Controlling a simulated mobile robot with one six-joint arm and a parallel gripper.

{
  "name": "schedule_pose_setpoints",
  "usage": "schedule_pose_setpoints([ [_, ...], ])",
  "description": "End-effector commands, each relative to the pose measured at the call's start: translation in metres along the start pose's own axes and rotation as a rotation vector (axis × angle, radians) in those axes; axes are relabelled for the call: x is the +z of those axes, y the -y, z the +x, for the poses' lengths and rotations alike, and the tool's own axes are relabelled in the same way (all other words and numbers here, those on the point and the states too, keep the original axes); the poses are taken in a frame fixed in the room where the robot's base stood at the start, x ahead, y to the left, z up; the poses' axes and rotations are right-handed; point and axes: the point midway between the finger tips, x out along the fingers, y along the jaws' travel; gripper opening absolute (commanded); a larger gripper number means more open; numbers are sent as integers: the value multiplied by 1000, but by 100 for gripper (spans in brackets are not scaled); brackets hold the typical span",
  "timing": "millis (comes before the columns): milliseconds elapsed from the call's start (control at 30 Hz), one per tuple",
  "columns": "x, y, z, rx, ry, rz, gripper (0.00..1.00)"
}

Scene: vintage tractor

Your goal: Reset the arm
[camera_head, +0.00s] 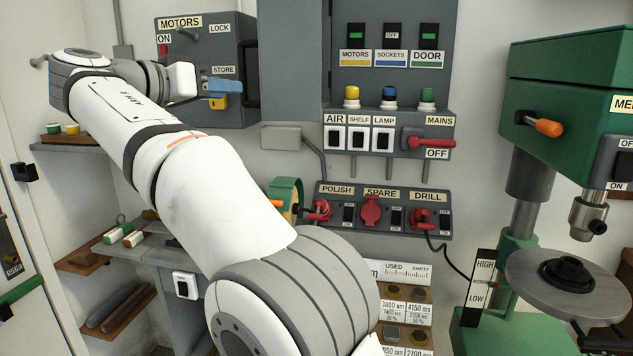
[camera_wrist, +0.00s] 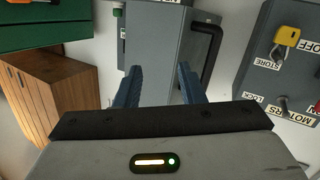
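My white arm reaches from the lower middle to the upper left in the head view. My gripper (camera_head: 224,86) is in front of the grey MOTORS box (camera_head: 206,52), its blue finger near the STORE label. In the wrist view my gripper (camera_wrist: 160,84) has two blue fingers held apart, with nothing between them. A grey cabinet (camera_wrist: 157,50) shows behind the gap. A yellow piece (camera_wrist: 287,37) by the STORE label is at the right of the wrist view, apart from the fingers. It also shows partly in the head view (camera_head: 217,102).
A switch panel (camera_head: 387,130) with a red MAINS lever and a socket panel (camera_head: 384,208) with red plugs are on the wall. A green drill press (camera_head: 560,90) stands at the right. Shelves (camera_head: 75,148) with small items are at the left.

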Motion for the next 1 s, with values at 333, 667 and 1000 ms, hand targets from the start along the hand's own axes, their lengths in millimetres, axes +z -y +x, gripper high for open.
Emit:
schedule_pose_setpoints([
  [333,66,-52,91,-78,248,-298,36],
  [667,226,-176,142,-296,684,-533,36],
  [1000,399,-286,84,-545,1025,-418,36],
])
